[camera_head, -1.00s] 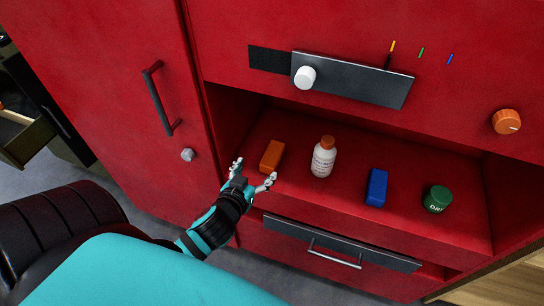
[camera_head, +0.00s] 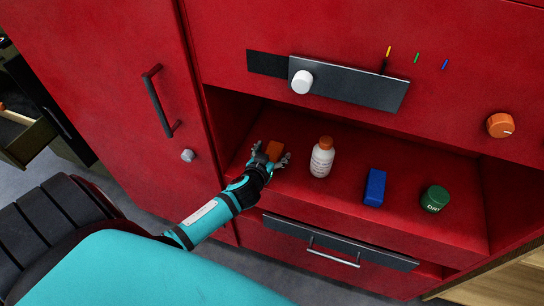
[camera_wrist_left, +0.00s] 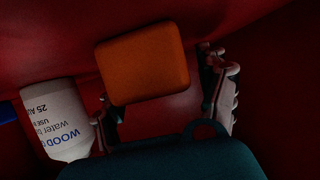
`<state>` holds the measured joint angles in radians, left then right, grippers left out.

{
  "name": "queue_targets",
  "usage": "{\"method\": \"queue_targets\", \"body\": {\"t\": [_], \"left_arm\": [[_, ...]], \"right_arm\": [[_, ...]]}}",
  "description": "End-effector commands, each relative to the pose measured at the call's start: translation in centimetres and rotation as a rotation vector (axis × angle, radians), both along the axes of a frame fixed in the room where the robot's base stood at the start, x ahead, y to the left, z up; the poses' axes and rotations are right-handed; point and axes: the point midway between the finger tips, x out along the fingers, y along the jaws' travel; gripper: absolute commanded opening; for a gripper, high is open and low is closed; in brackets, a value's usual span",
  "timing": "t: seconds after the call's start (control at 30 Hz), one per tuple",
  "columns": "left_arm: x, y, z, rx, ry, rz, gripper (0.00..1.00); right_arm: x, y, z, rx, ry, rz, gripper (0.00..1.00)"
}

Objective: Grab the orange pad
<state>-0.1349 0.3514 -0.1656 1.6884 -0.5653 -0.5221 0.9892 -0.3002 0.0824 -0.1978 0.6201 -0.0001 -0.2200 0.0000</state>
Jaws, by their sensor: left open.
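The orange pad (camera_head: 274,149) lies on the red shelf inside the open compartment, near its left end. It also shows in the left wrist view (camera_wrist_left: 143,62), as a rounded block ahead of the fingers. My left gripper (camera_head: 270,158) is open, with its fingers at the pad, one toward each side. In the left wrist view the open gripper (camera_wrist_left: 165,98) has the pad just beyond and between its fingertips; I cannot tell whether they touch it. The gripper hides the near part of the pad in the head view. My right gripper is not in view.
A white bottle with an orange cap (camera_head: 322,157) stands close to the right of the gripper; it also shows in the wrist view (camera_wrist_left: 58,120). A blue block (camera_head: 375,187) and a green-lidded jar (camera_head: 435,198) stand further right. The compartment's left wall is close.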

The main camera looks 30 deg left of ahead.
Motion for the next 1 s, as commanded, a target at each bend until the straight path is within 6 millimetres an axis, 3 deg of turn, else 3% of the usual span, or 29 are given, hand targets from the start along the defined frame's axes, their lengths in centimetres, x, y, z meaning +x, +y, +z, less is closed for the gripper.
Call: {"method": "queue_targets", "body": {"t": [0.23,0.7,1.0], "left_arm": [[0.1,-0.01,-0.11,-0.001,0.001,-0.001,0.74],[0.09,-0.01,-0.07,0.0,0.001,0.0,0.15],[0.11,0.03,0.75,-0.001,-0.001,0.0,0.15]], "right_arm": [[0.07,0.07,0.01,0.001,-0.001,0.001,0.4],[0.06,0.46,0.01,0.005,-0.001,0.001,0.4],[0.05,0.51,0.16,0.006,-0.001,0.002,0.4]]}}
